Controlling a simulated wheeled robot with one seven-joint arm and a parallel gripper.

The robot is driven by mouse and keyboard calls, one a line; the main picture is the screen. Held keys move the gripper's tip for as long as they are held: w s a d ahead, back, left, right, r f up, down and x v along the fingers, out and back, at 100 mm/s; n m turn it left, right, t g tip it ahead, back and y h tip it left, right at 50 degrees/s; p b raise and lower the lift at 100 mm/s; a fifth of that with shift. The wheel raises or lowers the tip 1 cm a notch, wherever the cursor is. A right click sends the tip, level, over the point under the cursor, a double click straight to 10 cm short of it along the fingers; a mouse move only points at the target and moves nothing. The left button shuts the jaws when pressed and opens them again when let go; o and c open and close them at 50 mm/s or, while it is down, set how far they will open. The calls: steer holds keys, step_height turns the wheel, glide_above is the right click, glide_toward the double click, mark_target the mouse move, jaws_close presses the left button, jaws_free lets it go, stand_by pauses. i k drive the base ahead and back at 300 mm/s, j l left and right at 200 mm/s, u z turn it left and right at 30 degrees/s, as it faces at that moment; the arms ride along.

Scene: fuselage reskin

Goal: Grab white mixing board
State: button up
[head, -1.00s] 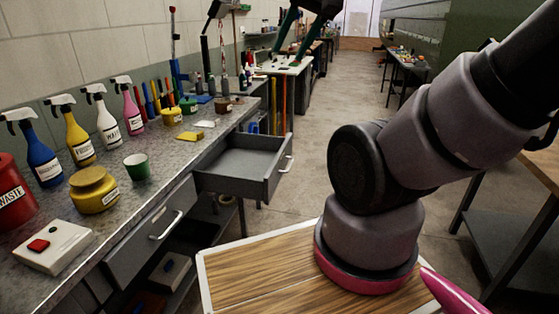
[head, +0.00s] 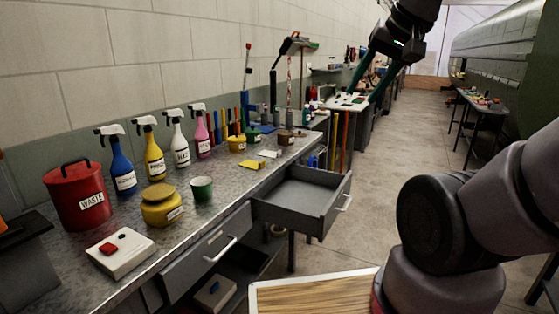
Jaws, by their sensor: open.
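A flat white board (head: 346,101) with small dark and coloured marks lies at the far end of the workbench in the head view; it may be the mixing board. Whether the fingertips touch the board cannot be told at this distance.
The grey workbench (head: 232,190) carries several spray bottles, a red waste can (head: 78,195), a yellow jar (head: 161,206), a green cup (head: 202,188) and a white box with a red button (head: 121,253). A grey drawer (head: 297,200) stands open. The aisle floor (head: 415,135) is clear.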

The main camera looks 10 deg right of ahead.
mark_target(267, 154)
steer(key=i+l+u, duration=0.35)
steer(key=i, duration=0.15)
steer(key=i+l+u, duration=0.35)
steer(key=i+l, duration=0.1)
steer(key=l, duration=0.05)
